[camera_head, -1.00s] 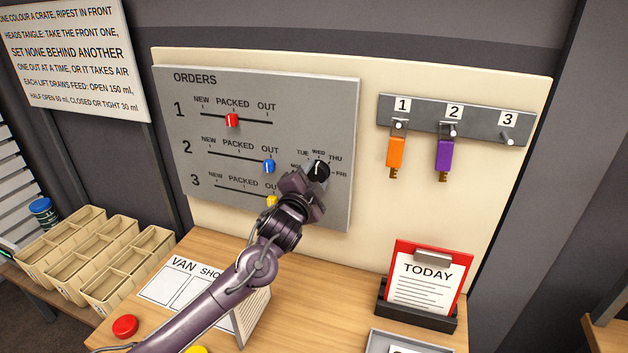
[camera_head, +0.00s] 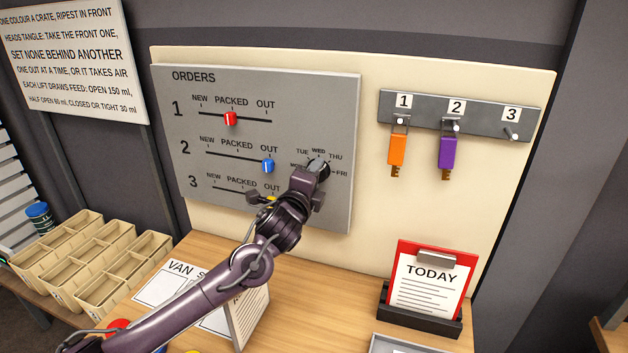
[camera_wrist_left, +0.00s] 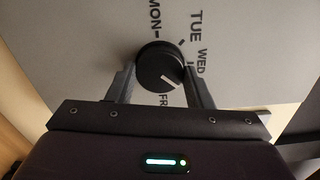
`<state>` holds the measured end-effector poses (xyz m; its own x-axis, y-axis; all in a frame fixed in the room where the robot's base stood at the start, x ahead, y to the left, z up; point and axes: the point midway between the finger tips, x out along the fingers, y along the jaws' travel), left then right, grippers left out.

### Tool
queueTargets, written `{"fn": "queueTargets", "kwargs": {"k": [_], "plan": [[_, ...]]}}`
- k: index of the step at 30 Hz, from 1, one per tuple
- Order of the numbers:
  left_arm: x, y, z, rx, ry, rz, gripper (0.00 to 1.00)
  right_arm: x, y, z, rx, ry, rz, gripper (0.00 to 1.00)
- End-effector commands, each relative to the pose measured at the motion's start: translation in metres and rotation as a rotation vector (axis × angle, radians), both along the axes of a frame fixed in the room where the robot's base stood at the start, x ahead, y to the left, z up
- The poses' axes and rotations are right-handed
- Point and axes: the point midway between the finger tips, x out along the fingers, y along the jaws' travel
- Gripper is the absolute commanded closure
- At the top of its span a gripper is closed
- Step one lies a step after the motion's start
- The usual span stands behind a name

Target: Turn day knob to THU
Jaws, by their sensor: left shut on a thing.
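The black day knob (camera_head: 320,167) sits at the right of the grey orders panel (camera_head: 262,88), with TUE, WED, THU and FRI readable around it in the head view. My left gripper (camera_head: 312,182) is at the knob and covers its lower left side and much of MON. In the left wrist view the fingers are shut on the round knob (camera_wrist_left: 157,62), one on each side. Its white mark shows on the lower right of its face, between the WED and FRI labels. THU is hidden there, behind or near the right finger. My right gripper is not in view.
The red slider (camera_head: 230,118), blue slider (camera_head: 267,166) and partly covered yellow slider (camera_head: 272,198) are on the panel beside my arm. Orange (camera_head: 397,150) and purple (camera_head: 447,152) key tags hang to the right. A TODAY clipboard (camera_head: 428,285) stands below on the table.

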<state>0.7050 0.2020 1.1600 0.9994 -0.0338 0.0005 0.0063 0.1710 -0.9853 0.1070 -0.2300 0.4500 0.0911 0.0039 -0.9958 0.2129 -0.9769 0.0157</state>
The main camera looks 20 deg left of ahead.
Motion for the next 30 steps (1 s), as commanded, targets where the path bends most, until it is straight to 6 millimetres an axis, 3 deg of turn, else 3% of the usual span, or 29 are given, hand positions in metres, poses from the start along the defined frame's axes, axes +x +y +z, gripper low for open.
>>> {"fn": "queueTargets", "kwargs": {"k": [16, 17, 21, 30], "plan": [[-0.0001, -0.0005, -0.0007, 0.025, 0.0, -0.002, 0.76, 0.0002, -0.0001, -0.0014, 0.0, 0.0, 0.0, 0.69], [-0.0001, -0.0005, -0.0006, 0.025, 0.0, -0.002, 0.51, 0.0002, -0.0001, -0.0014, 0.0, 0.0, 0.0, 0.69], [-0.0001, -0.0005, -0.0006, 0.024, 0.0, -0.001, 0.33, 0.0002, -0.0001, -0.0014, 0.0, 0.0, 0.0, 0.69], [-0.0011, -0.0001, -0.0007, 0.024, 0.0, -0.001, 0.32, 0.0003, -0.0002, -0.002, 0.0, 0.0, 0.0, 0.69]]}}
